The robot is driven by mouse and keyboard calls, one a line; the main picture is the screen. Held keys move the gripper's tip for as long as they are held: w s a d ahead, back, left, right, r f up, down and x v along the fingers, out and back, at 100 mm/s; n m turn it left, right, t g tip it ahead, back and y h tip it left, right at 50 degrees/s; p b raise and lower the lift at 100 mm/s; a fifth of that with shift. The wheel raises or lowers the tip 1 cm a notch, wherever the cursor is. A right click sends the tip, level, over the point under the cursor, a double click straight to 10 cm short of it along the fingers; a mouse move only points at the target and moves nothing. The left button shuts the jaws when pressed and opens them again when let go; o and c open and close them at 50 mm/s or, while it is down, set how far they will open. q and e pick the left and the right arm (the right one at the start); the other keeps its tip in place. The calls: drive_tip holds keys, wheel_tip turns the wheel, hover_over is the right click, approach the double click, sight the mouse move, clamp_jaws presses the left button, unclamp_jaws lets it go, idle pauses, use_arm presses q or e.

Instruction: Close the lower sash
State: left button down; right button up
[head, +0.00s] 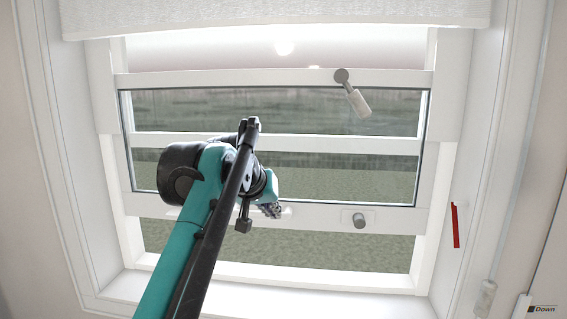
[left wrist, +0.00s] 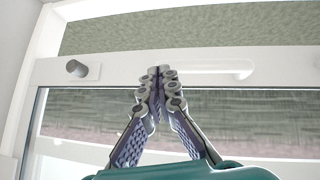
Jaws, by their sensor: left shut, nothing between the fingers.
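The lower sash (head: 330,216) is a white-framed glass pane, raised part way. An open strip with grass behind it shows between its bottom rail and the sill (head: 320,299). The rail carries a round grey knob (head: 360,221) and a pale bar handle, largely hidden by my arm in the head view. In the left wrist view the handle (left wrist: 210,66) and the knob (left wrist: 77,69) lie on either side of my fingertips. My left gripper (head: 270,211) is shut and empty, its fingertips (left wrist: 160,72) in front of the rail; I cannot tell if they touch. My right gripper is out of view.
A grey lever with a pale grip (head: 355,95) hangs at the top rail of the sash. A white blind (head: 270,18) covers the top of the window. A red strip (head: 455,225) sits on the right jamb. A pale cord end (head: 486,297) hangs at lower right.

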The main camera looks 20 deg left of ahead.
use_arm(q)
wheel_tip(320, 180, up, 9)
drive_tip(key=w+a+p, duration=0.2)
drive_tip(key=p, duration=0.3)
hover_over(286, 207)
drive_tip(key=s, duration=0.3)
drive_tip(key=shift+n, duration=0.3)
drive_tip(key=f, duration=0.7)
drive_tip(key=shift+w+a, duration=0.25)
drive_tip(key=shift+a, duration=0.1)
drive_tip(key=shift+d+f, duration=0.25)
drive_tip(key=shift+f, duration=0.95)
drive_tip(key=shift+s+d+f, duration=0.2)
drive_tip(key=shift+s+f, duration=0.05)
drive_tip(key=shift+f, duration=0.3)
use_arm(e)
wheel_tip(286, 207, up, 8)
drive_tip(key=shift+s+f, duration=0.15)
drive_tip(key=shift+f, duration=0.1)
use_arm(q)
drive_tip(key=shift+w+f, duration=0.1)
drive_tip(key=shift+w, duration=0.1)
